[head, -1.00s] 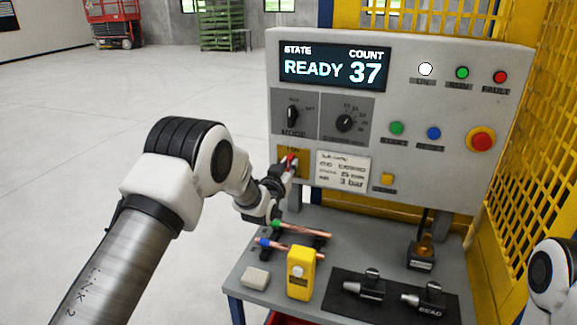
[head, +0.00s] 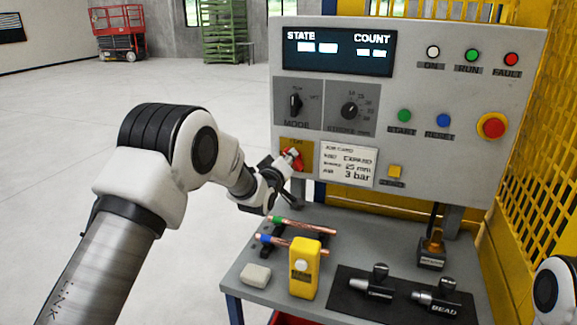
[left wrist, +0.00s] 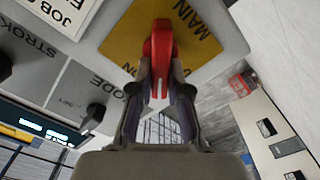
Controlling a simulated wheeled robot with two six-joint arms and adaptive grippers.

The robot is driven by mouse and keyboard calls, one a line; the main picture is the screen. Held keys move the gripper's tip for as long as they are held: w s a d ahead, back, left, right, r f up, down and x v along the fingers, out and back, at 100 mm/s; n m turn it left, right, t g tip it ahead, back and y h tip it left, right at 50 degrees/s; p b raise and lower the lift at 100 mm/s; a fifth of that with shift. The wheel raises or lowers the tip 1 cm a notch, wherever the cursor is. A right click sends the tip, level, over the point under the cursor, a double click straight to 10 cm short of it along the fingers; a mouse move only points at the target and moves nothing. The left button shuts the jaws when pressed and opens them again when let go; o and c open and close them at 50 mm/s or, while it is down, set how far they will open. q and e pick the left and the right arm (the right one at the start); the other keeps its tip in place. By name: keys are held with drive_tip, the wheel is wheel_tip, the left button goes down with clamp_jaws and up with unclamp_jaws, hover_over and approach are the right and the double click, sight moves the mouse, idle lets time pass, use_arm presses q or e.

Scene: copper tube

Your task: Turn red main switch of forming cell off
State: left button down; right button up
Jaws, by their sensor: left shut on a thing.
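The red main switch (head: 293,158) sits on a yellow plate (head: 287,145) at the lower left of the grey control panel (head: 400,100). My left gripper (head: 284,165) is at the switch and is shut on its red handle. In the left wrist view the red handle (left wrist: 162,40) stands between the two fingers (left wrist: 160,80), with the yellow plate (left wrist: 125,40) marked MAIN behind it. The display (head: 338,50) shows only dash-like bars under STATE and COUNT. My right gripper is out of view; only part of my right arm shows at the right edge.
Mode and stroke knobs (head: 350,110) are above the switch, and a job card (head: 348,163) is to its right. Below, the bench (head: 320,215) holds copper tubes (head: 305,227), a yellow device (head: 304,268) and tools on a black mat. A yellow mesh guard (head: 540,160) stands right.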

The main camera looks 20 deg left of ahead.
use_arm(q)
drive_tip(key=n+b, duration=0.2)
drive_tip(key=n, duration=0.1)
drive_tip(key=n+b, duration=0.1)
drive_tip(key=n, duration=0.1)
drive_tip(key=shift+a+f, duration=0.1)
drive_tip(key=shift+f, duration=0.25)
drive_tip(key=shift+n+b, duration=0.8)
drive_tip(key=shift+n, duration=1.3)
drive_tip(key=shift+w+r, duration=0.1)
drive_tip(key=c, duration=1.3)
unclamp_jaws()
drive_tip(key=shift+o, duration=0.9)
drive_tip(key=shift+w+d+f, duration=0.2)
drive_tip(key=shift+w+d, duration=0.05)
drive_tip(key=s, duration=1.2)
drive_tip(key=shift+a, duration=0.25)
drive_tip(key=shift+f, duration=0.1)
